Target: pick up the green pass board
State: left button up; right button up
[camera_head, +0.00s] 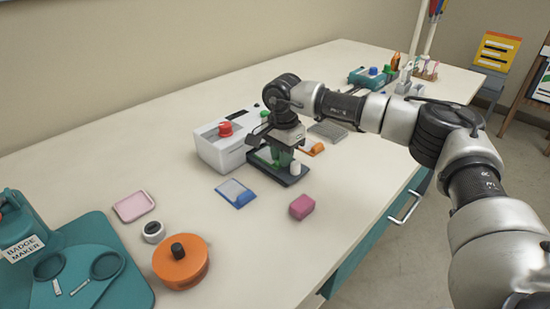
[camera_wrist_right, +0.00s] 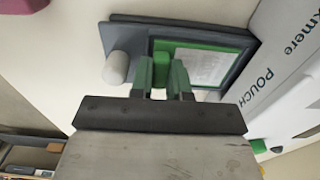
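The green pass board (camera_wrist_right: 207,64) lies in a dark tray (camera_wrist_right: 123,36) in the right wrist view, with a pale label on its face and a raised green block (camera_wrist_right: 161,67) at its near edge. In the head view the board (camera_head: 262,156) is mostly hidden by my right gripper (camera_head: 284,158), which points down over the tray (camera_head: 291,180). In the wrist view the green fingers of my right gripper (camera_wrist_right: 162,76) stand on either side of the block. I cannot tell whether they press on it. My left gripper is not in view.
A white pouch machine (camera_head: 222,150) with a red knob stands close left of the tray. A white peg (camera_head: 295,168) rises from the tray. A blue board (camera_head: 235,193), a pink block (camera_head: 302,206) and an orange round tin (camera_head: 181,264) lie nearer. Bare table lies between them.

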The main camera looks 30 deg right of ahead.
grip_shut()
jog(key=shift+r, duration=0.1)
